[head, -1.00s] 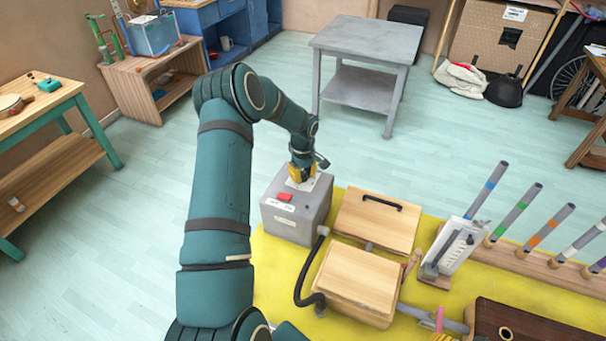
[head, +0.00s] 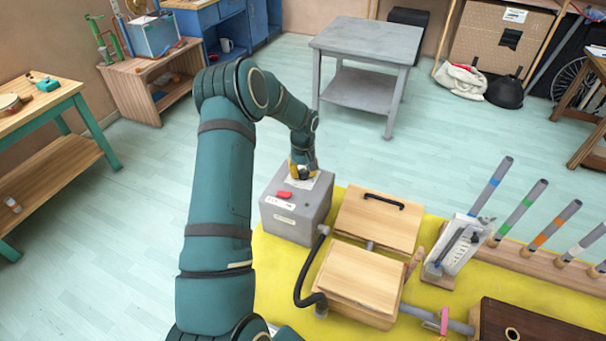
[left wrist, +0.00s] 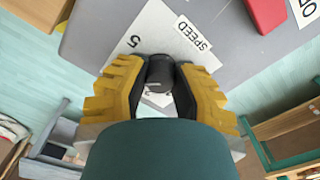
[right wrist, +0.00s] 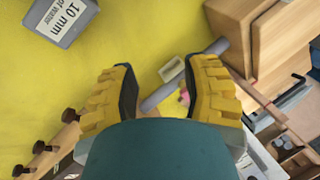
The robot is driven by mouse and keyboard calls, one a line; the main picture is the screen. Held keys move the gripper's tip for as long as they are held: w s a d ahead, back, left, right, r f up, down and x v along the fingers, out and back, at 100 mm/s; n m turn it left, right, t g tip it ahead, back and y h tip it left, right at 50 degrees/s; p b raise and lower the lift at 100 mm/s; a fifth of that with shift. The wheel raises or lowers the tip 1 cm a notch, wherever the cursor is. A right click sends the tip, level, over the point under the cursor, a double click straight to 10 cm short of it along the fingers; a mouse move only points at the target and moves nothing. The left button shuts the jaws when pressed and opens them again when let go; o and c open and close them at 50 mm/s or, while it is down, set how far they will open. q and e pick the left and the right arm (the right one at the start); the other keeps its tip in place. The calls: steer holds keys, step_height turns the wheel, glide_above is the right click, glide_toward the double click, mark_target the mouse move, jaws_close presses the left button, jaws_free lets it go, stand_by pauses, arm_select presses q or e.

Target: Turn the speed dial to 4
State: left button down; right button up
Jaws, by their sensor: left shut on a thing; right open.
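The speed dial (left wrist: 160,70) is a dark round knob in the left wrist view, on a white plate (left wrist: 140,35) marked SPEED with the numeral 5 visible. The plate is on top of a grey box (head: 290,222). My left gripper (left wrist: 160,75) has its yellow fingers closed on both sides of the knob; in the head view the gripper (head: 302,168) is over the box's far part. The fingers and wrist hide the pointer and the other numerals, so the setting cannot be read. My right gripper (right wrist: 165,72) is open and empty in its wrist view.
A red switch (head: 284,194) is on the box near the dial. A black hose (head: 304,270) runs from the box to a wooden box (head: 358,280). Another lidded wooden box (head: 376,220) and upright tubes (head: 490,187) stand right on the yellow top (head: 275,285).

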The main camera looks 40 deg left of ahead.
mark_target(302, 171)
arm_select(q)
steer(key=shift+f+m+b, duration=0.1)
steer(key=shift+m+b, duration=0.2)
steer(key=shift+m, duration=0.8)
steer(key=c, duration=0.6)
jaws_free()
steer(key=shift+c, duration=0.2)
step_height(302, 171, up, 12)
steer(key=shift+s, duration=0.15)
